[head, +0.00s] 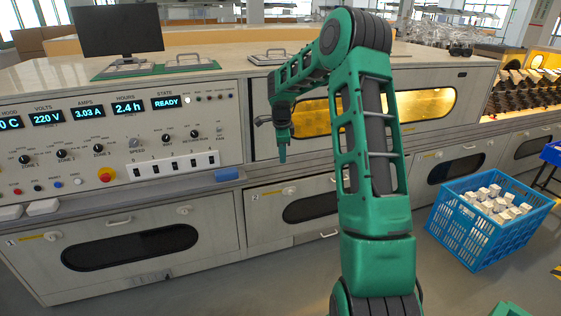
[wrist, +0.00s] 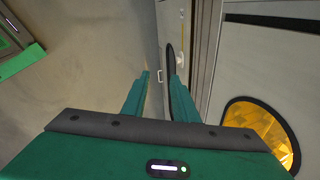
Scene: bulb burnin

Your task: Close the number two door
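My gripper (head: 282,152) points down in front of the cabinet, before the upper door with the amber-lit window (head: 418,105). In the wrist view my gripper (wrist: 160,80) has its two green fingers apart with nothing between them. A lower door with a dark window (head: 312,207) is below and right of it, partly behind my arm. In the wrist view a cabinet panel with a dark window (wrist: 171,60) shows at a steep angle beyond the fingers.
Another lower door (head: 210,215) with a long dark window is at left, below the control panel (head: 80,115). A blue crate (head: 470,245) of white boxes stands on the floor at right. A monitor (head: 118,30) sits on the counter. The floor (wrist: 85,75) in front is clear.

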